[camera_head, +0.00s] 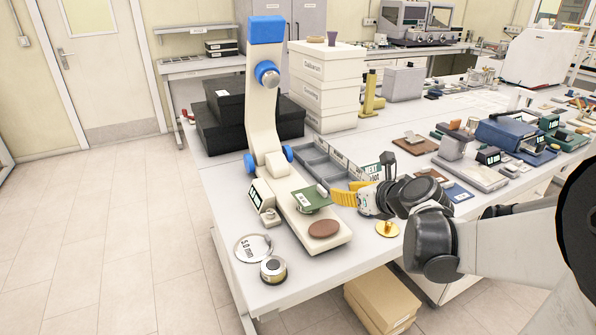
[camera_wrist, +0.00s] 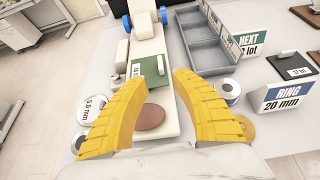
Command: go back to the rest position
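My gripper (camera_head: 350,194) has yellow ridged fingers and hangs over the near end of the table, just right of the white testing machine (camera_head: 262,110). In the wrist view my gripper (camera_wrist: 158,82) has its two fingers apart with nothing held between them. The machine's base lies below, with a green plate (camera_wrist: 150,70) and a brown disc (camera_wrist: 150,117) showing between the fingers. The green plate (camera_head: 312,199) and brown disc (camera_head: 324,229) also show in the head view. No marked rest position is visible.
A round metal weight (camera_head: 273,269) and a "5.0 mm" disc (camera_head: 252,248) lie at the table's front left. A grey divided tray (camera_wrist: 207,42) and a "RING 20 mm" sign (camera_wrist: 284,97) stand nearby. White boxes (camera_head: 326,85) are stacked behind. Open floor (camera_head: 100,230) lies left.

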